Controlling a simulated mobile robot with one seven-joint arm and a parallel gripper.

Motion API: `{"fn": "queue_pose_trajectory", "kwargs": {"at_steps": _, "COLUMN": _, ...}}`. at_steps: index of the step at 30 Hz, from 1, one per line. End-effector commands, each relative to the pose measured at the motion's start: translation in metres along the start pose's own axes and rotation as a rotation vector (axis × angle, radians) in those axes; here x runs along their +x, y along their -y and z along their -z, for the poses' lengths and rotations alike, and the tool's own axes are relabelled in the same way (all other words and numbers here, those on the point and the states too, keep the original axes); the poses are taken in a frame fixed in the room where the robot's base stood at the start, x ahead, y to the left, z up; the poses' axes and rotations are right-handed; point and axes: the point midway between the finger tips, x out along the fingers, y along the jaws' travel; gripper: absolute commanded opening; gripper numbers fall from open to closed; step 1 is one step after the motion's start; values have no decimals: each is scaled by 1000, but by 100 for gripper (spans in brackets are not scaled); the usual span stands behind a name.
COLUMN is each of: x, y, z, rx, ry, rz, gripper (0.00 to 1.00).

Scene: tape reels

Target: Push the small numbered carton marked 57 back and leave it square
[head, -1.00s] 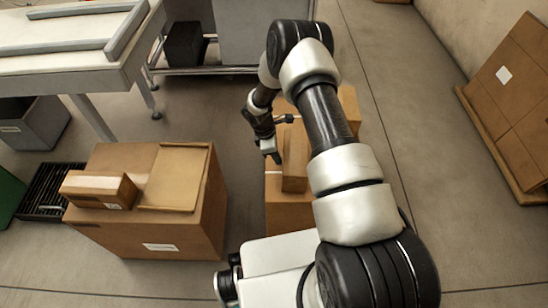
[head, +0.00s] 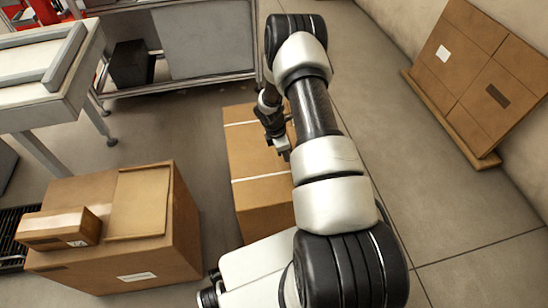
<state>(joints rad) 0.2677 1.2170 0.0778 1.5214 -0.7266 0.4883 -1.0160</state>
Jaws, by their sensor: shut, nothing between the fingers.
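My gripper (head: 284,154) is over the strapped brown carton (head: 252,160) in the middle of the head view. It is shut with nothing held; my arm covers the right side of this carton. No number 57 is readable. A small taped carton (head: 52,229) lies on the large box at the left, well away from my gripper; its little label is too small to read. The small carton seen beside my gripper earlier does not show now, and my arm may hide it.
The large brown box (head: 180,225) stands at the left with a flat panel on top. A grey-white table (head: 60,105) is behind it. Flat brown cartons (head: 480,75) lean at the right wall. The floor (head: 400,150) right of my arm is clear.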

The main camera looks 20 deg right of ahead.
Motion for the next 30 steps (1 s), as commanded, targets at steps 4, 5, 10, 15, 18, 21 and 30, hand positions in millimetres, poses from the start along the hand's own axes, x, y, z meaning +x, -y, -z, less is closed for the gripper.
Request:
{"fn": "queue_pose_trajectory", "kwargs": {"at_steps": 4, "x": 0, "y": 0, "z": -1, "rx": 0, "ry": 0, "rz": -1, "gripper": 0}}
{"fn": "queue_pose_trajectory", "kwargs": {"at_steps": 5, "x": 0, "y": 0, "z": -1, "rx": 0, "ry": 0, "rz": -1, "gripper": 0}}
{"fn": "queue_pose_trajectory", "kwargs": {"at_steps": 10, "x": 0, "y": 0, "z": 0, "rx": 0, "ry": 0, "rz": -1, "gripper": 0}}
{"fn": "queue_pose_trajectory", "kwargs": {"at_steps": 15, "x": -2, "y": -1, "z": 12, "rx": 0, "ry": 0, "rz": -1, "gripper": 0}}
{"fn": "queue_pose_trajectory", "kwargs": {"at_steps": 18, "x": -6, "y": 0, "z": 28, "rx": 0, "ry": -1, "rz": -1, "gripper": 0}}
{"fn": "queue_pose_trajectory", "kwargs": {"at_steps": 21, "x": -30, "y": -1, "z": 30, "rx": 6, "ry": 1, "rz": -3, "gripper": 0}}
{"fn": "queue_pose_trajectory", "kwargs": {"at_steps": 30, "x": -90, "y": 0, "z": 31, "rx": 5, "ry": 0, "rz": -1, "gripper": 0}}
